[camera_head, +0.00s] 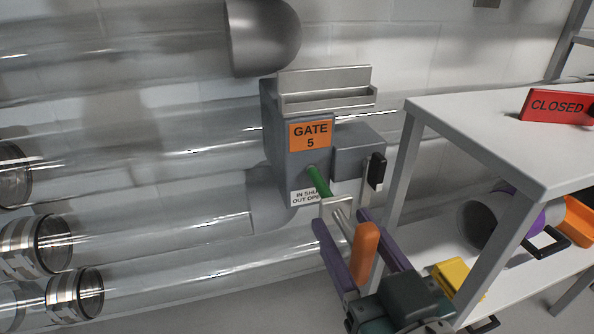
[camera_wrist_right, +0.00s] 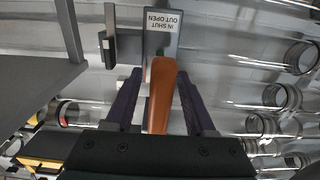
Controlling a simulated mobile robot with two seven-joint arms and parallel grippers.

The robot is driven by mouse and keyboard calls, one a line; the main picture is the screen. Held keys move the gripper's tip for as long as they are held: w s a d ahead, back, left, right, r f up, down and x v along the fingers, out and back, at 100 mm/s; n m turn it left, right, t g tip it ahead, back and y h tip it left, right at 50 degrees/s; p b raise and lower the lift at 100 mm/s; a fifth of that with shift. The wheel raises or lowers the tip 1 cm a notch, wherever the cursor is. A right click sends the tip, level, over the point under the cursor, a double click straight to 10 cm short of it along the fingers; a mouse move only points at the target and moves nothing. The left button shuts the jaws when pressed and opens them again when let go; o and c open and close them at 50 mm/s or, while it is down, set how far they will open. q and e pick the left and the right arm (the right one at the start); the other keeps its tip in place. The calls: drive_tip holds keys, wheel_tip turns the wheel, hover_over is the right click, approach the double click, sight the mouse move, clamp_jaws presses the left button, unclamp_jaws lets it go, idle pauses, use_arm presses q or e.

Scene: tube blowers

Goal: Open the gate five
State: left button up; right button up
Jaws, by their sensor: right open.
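The grey gate box (camera_head: 290,180) carries an orange label (camera_head: 310,135) reading GATE 5. A white label (camera_head: 303,197) with IN SHUT, OUT OPEN sits below it and also shows in the right wrist view (camera_wrist_right: 162,22). A green rod (camera_head: 318,181) comes out of the box to a pale metal bracket (camera_head: 336,208) and an orange handle (camera_head: 366,252). My right gripper (camera_head: 342,219) is open, its purple fingers on either side of the handle. The right wrist view shows the orange handle (camera_wrist_right: 163,98) between the fingers, with gaps on both sides. My left gripper is out of view.
A white-topped table (camera_head: 490,135) stands close on the right, with a red CLOSED sign (camera_head: 556,106) on top. A yellow object (camera_head: 456,276) and a purple-rimmed cylinder (camera_head: 482,224) lie on its lower shelf. Clear tubes (camera_head: 150,145) run along the wall at left.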

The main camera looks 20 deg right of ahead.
drive_tip(key=s+p, duration=0.2)
drive_tip(key=s, duration=0.7)
drive_tip(key=shift+d+p, duration=0.15)
drive_tip(key=shift+p, duration=0.25)
drive_tip(key=shift+s, duration=0.5)
